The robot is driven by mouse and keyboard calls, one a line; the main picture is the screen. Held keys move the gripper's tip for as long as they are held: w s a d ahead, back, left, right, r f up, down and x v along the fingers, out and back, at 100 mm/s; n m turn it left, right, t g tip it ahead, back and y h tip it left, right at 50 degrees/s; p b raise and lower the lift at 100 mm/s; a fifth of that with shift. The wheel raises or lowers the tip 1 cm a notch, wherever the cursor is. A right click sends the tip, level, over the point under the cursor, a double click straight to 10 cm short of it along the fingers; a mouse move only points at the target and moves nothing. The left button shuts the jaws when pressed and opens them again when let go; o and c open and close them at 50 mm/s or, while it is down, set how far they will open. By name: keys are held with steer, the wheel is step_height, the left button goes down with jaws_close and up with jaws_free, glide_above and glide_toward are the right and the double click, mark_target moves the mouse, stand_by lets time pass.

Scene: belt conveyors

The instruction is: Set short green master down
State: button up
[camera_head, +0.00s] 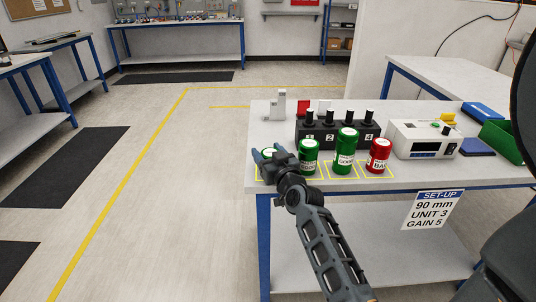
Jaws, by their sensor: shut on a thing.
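My gripper (267,154) is at the near left corner of the white-topped bench, with its blue fingers around a short green master (270,152). Only the master's pale top with a green rim shows clearly; my gripper hides its lower part, so I cannot tell whether it touches the bench. To its right stand a green cylinder (309,158), a taller green cylinder (345,151) and a red cylinder (379,157), all upright and labelled. Yellow outlined squares (343,171) mark the bench top along this row.
A black numbered block (320,134) with black-handled pieces stands behind the row. A white instrument (424,141) with a display, a blue pad (477,147) and a green bin (503,141) are to the right. A grey-white stand (281,106) is at the back left. A set-up sign (433,209) hangs in front.

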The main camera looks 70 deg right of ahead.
steer(key=shift+f, duration=0.15)
steer(key=o, duration=1.4)
steer(key=shift+c, duration=0.2)
